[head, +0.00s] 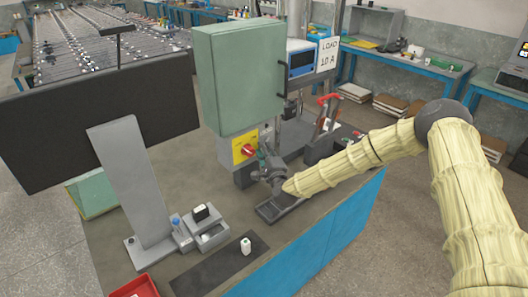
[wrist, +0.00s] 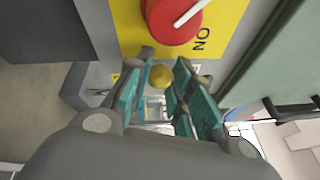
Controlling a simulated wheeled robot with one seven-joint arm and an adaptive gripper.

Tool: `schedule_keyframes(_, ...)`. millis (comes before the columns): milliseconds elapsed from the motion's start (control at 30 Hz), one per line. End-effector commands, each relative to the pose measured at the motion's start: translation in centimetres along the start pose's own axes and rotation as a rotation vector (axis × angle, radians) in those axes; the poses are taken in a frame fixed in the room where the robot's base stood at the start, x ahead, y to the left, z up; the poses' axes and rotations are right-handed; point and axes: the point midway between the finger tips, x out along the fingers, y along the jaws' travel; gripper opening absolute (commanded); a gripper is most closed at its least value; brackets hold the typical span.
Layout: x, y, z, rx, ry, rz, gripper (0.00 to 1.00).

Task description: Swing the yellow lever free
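A round yellow knob, which looks like the end of the yellow lever (wrist: 160,77), shows between the tips of my gripper (wrist: 163,82) in the wrist view. The rest of the lever is hidden or too small to tell. The two teal-padded fingers stand apart on either side of the knob. I cannot tell whether they touch it. In the head view my gripper (head: 266,168) is low over the bench, just right of a yellow panel (head: 239,153) with a red rotary switch (head: 248,151). The lever cannot be made out there.
A green cabinet (head: 238,75) stands over the bench behind the gripper. Red-handled clamps (head: 328,99) are to its right.

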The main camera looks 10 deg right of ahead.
Motion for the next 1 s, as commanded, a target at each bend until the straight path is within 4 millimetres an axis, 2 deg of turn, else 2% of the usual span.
schedule_keyframes(33, 0.0, 0.0, 0.0, 0.0, 0.0, 0.0, 0.06)
schedule_keyframes(67, 0.0, 0.0, 0.0, 0.0, 0.0, 0.0, 0.0)
schedule_keyframes(467, 0.0, 0.5, -0.2, -0.038, -0.008, -0.015, 0.0)
schedule_keyframes(1000, 0.2, 2.3, -1.6, -0.341, -0.061, -0.126, 0.0)
